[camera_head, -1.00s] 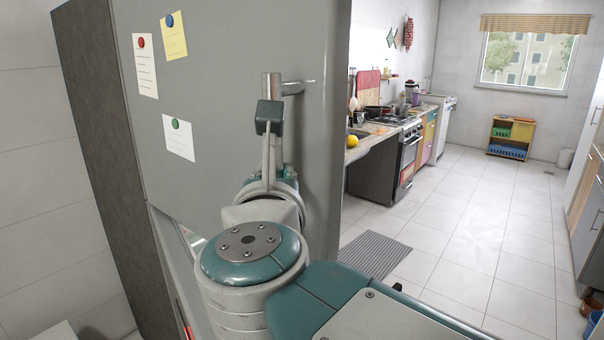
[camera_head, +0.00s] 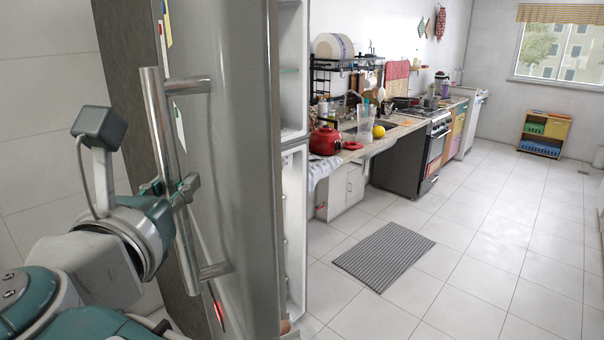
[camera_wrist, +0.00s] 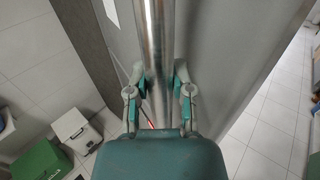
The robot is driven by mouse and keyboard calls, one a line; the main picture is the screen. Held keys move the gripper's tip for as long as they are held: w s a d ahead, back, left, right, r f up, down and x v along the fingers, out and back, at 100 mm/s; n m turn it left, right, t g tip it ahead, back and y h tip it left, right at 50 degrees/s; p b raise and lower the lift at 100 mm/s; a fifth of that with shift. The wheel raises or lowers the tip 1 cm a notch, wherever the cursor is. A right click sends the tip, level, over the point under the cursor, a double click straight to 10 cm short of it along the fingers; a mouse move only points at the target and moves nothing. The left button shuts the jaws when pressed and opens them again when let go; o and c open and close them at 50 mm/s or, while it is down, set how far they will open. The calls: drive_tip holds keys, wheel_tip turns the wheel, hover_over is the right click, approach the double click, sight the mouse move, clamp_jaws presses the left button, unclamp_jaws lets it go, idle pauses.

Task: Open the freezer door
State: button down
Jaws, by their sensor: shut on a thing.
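The grey freezer door (camera_head: 230,150) stands swung open, seen at a steep slant in the head view. White inner compartments (camera_head: 293,215) show past its right edge. Its long vertical metal handle (camera_head: 160,125) is on the outer face; it also runs up the middle of the wrist view (camera_wrist: 155,50). My gripper (camera_head: 180,190) is shut on the handle, below its middle. In the wrist view, my gripper's fingers (camera_wrist: 159,95) lie on either side of the bar. The door's hinge is hidden.
A counter with a red kettle (camera_head: 325,141) and dish rack (camera_head: 340,65) stands beyond the door. A striped grey mat (camera_head: 385,255) lies on open tiled floor. In the wrist view, a white box (camera_wrist: 77,130) and green box (camera_wrist: 40,160) stand at lower left.

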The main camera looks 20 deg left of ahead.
idle(0.4)
drive_tip(key=shift+c, duration=2.4)
unclamp_jaws()
drive_tip(key=shift+s, duration=0.1)
drive_tip(key=v, duration=0.7)
drive_tip(key=shift+s, duration=0.25)
drive_tip(key=shift+w, duration=0.1)
